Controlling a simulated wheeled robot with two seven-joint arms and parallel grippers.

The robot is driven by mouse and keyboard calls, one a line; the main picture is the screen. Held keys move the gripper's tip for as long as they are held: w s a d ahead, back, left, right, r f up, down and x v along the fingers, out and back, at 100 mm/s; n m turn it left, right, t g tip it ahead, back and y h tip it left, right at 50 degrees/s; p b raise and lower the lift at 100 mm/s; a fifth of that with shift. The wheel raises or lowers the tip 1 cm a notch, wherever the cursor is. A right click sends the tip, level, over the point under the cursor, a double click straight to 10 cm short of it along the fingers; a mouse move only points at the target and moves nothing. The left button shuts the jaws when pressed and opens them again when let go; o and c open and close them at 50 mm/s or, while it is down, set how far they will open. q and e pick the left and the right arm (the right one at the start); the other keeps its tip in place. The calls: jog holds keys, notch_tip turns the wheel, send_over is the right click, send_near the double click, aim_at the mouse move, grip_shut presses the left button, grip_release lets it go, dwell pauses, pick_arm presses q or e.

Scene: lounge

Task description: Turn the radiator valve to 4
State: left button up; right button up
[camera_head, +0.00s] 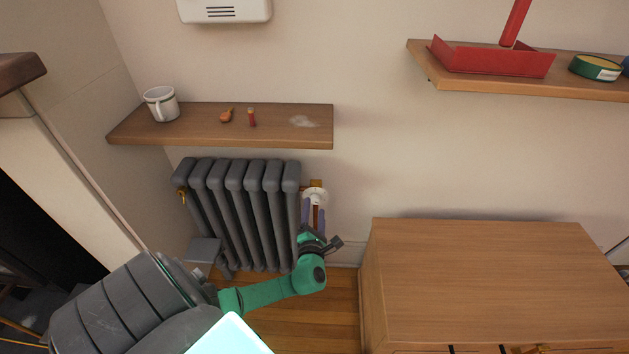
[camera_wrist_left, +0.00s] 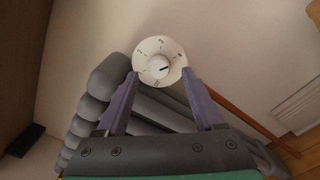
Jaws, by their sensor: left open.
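The radiator (camera_head: 236,210) is dark grey and stands against the wall under a wooden shelf. Its white round valve knob (camera_head: 316,195) is at its upper right end, with a brass fitting behind it. In the left wrist view the knob (camera_wrist_left: 160,61) faces me, with small marks around its face and a dark pointer line at the centre; the numbers are too small to read. My left gripper (camera_head: 313,204) is open, its purple fingers on either side of the knob's lower part. In the left wrist view the fingertips (camera_wrist_left: 160,76) flank the knob; I cannot tell whether they touch it.
A wooden cabinet (camera_head: 490,270) stands right of the valve. A higher shelf (camera_head: 480,83) holds a red dustpan-like tray (camera_head: 490,60) and a green tin (camera_head: 595,68).

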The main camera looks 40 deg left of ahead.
pick_arm(q)
jog(key=p+v, duration=0.1)
jog(key=v, duration=1.2)
jog(key=s+a+f+n+g+h+p, duration=0.2)
jog(key=s+a+f+n+g+p, duration=0.1)
jog(key=s+f+n+g, duration=0.3)
jog(key=s+a+f+n+g+h+p, duration=0.1)
jog(key=s+a+f+n+g+p, duration=0.2)
jog(key=f+n, duration=0.45)
jog(key=s+d+f+n+g+h+p, duration=0.2)
jog(key=s+d+f+n+h, duration=0.2)
jog(key=s+n, duration=0.5)
jog(key=s+d+f+n+g+h+p, duration=0.2)
jog(key=s+d+n, duration=0.4)
jog(key=s+n, duration=0.3)
notch_tip(320, 180, down, 3)
jog(key=n+h+p, duration=0.1)
jog(key=n, duration=0.3)
jog(key=shift+s+r+h, duration=0.15)
jog(key=shift+s+h, duration=0.1)
jog(key=shift+h, duration=0.15)
